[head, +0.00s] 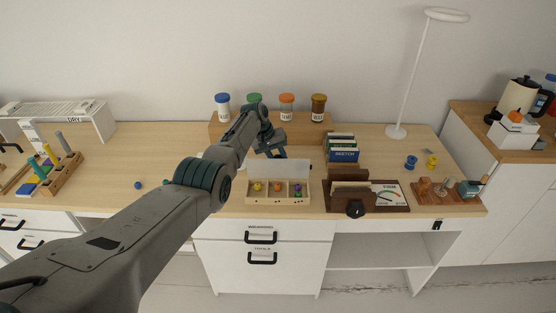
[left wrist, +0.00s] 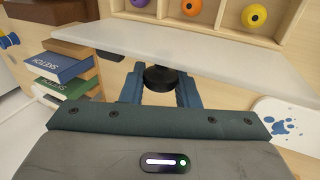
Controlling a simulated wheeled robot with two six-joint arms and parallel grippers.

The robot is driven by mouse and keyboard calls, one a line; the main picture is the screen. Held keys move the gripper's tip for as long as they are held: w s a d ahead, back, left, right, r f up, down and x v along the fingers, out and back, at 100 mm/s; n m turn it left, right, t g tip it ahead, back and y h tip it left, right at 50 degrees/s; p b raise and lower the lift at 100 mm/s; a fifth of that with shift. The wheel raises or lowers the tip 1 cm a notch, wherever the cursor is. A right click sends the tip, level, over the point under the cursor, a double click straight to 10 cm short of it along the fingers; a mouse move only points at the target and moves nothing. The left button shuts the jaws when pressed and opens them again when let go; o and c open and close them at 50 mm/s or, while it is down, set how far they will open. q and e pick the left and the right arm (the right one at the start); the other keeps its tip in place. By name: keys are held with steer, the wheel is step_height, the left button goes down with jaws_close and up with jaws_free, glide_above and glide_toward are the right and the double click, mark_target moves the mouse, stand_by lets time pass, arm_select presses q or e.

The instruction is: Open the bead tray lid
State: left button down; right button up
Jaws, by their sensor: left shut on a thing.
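The bead tray (head: 278,203) is a pale wooden box with compartments near the desk's front edge. Its white lid (head: 288,170) stands raised along the tray's back side, leaving the compartments uncovered. A yellow bead (left wrist: 254,16), an orange bead (left wrist: 192,6) and a purple bead (left wrist: 139,2) show inside. My left gripper (left wrist: 160,88) is behind the lid, its blue fingers shut on a dark round knob (left wrist: 160,76) at the lid's edge. In the head view my left gripper (head: 273,153) shows partly behind the lid. My right gripper is not in view.
A wooden riser (head: 300,131) with several jars stands behind the gripper. A holder of SKETCH books (head: 343,153) and a brown organiser (head: 352,188) stand close to the right. A blue bead (head: 137,185) lies on the mostly clear desk at left.

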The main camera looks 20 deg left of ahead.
arm_select(q)
steer(key=shift+f, duration=0.15)
steer(key=c, duration=1.1)
jaws_free()
steer(key=shift+c, duration=0.2)
steer(key=v, duration=1)
steer(key=shift+a+r, duration=0.15)
steer(key=shift+r, duration=0.25)
